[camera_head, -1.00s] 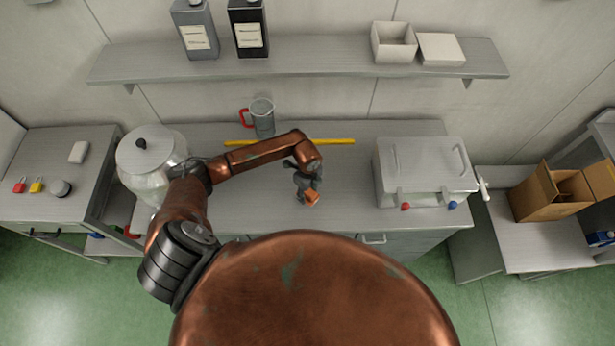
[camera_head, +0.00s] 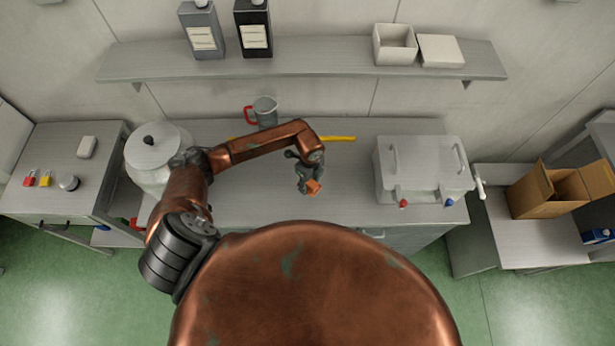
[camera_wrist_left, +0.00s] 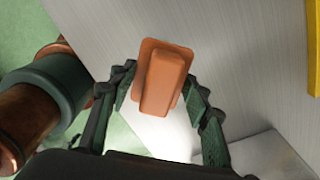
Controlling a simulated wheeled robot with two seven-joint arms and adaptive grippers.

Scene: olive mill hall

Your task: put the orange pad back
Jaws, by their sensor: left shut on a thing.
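The orange pad (camera_head: 313,187) is held at the tips of my left gripper (camera_head: 306,184), above the middle of the grey counter (camera_head: 250,205). In the left wrist view the orange pad (camera_wrist_left: 164,80) sits between the two dark fingers of my left gripper (camera_wrist_left: 160,95), with a raised block on a flat, wider plate. The fingers are shut on its sides. The gap between the pad and the counter is hard to judge. My right gripper is not in view.
A yellow strip (camera_head: 337,139) lies along the back of the counter, by a grey jug (camera_head: 265,112) with a red handle. A lidded glass jar (camera_head: 150,160) stands left; a metal box with taps (camera_head: 420,170) stands right. A shelf (camera_head: 310,62) runs above.

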